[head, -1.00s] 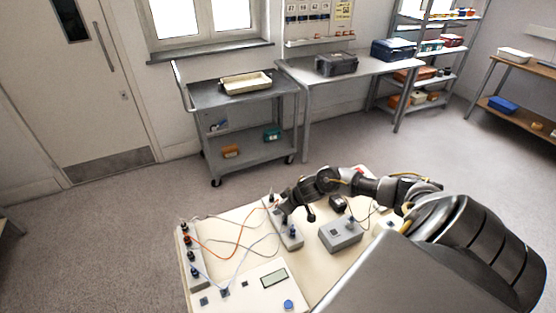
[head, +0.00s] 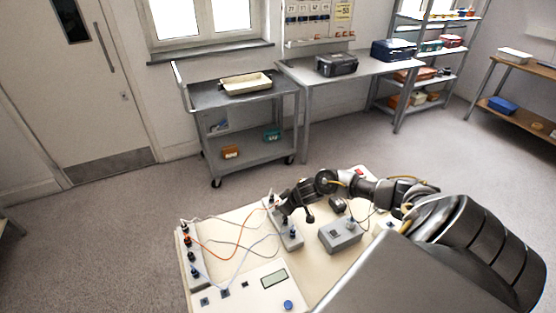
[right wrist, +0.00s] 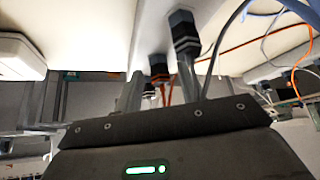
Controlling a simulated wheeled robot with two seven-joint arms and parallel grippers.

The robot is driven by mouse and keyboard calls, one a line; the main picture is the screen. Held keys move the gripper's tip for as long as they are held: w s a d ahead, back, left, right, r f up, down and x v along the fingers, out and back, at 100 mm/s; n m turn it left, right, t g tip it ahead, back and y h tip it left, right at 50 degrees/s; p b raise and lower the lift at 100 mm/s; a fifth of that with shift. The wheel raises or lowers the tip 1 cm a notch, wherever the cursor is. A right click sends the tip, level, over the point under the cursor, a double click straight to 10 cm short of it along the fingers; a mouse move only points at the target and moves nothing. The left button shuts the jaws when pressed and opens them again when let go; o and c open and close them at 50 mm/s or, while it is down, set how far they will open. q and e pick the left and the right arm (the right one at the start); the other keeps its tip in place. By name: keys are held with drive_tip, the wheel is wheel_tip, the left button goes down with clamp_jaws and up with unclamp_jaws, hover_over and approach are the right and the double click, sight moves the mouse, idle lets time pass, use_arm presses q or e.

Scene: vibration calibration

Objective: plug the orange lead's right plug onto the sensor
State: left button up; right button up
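The orange lead (head: 229,242) runs from the left terminal strip across the cream board towards the grey block under my right gripper. My right gripper (head: 287,209) is low over that block. In the right wrist view its two fingers (right wrist: 158,84) stand apart. An orange-banded dark plug (right wrist: 158,67) shows in the gap, beyond the fingertips, with no clear contact. I cannot tell which item is the sensor. My left gripper is not in view.
The board also carries a terminal strip (head: 196,273) with several plugs, a panel with a display (head: 274,278) and blue knob (head: 288,304), and a grey box (head: 340,238). Grey and pale leads cross the board's middle. A trolley (head: 245,98) stands behind, apart from it.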

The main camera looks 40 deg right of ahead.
drive_tip(key=shift+c, duration=0.3)
clamp_jaws()
drive_tip(key=shift+r+p, duration=0.25)
drive_tip(key=shift+p, duration=0.25)
drive_tip(key=shift+r+p, duration=1.8)
drive_tip(key=shift+p, duration=0.4)
drive_tip(key=shift+s, duration=0.1)
